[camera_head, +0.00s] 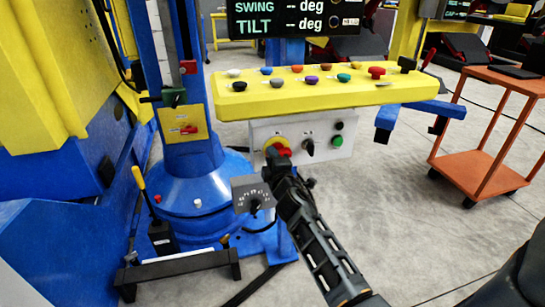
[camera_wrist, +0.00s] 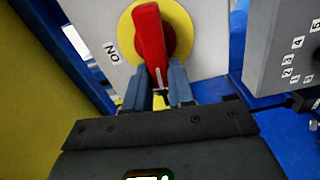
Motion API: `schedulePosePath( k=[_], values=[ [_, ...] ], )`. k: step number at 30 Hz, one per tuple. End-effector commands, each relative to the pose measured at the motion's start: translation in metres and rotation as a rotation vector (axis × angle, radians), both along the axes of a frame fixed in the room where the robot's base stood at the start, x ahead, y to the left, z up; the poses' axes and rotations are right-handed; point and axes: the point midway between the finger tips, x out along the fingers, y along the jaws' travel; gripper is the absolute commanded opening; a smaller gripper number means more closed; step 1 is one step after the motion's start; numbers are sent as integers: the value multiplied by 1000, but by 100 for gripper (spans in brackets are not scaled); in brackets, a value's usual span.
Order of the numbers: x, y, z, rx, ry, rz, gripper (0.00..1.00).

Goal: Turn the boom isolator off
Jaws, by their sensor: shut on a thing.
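The boom isolator is a red rotary handle (camera_wrist: 150,38) on a yellow disc (camera_wrist: 182,30). It sits on a white panel, with an ON label (camera_wrist: 111,52) printed beside it, seen upside down in the wrist view. In the head view the red handle (camera_head: 284,149) shows at the left of the panel under the yellow console. My gripper (camera_wrist: 160,84) is shut on the handle's near end, one finger on each side. A pale mark shows on the handle between the fingers. My gripper (camera_head: 274,162) partly covers the handle in the head view.
The white panel (camera_head: 262,133) also carries a black selector (camera_head: 308,147) and a green button (camera_head: 337,141). A grey dial box (camera_head: 243,190) stands close to my gripper's left. The yellow console (camera_head: 300,92) with several coloured knobs overhangs the panel. An orange cart (camera_head: 475,165) stands at the right.

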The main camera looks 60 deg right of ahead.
Motion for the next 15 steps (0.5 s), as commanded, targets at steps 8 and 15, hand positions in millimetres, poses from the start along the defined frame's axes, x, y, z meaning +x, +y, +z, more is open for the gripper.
schedulePosePath(
  k=[8,15],
  values=[
    [3,-1,1,-67,69,1,0],
    [3,-1,0,-85,88,1,0]
  ],
)
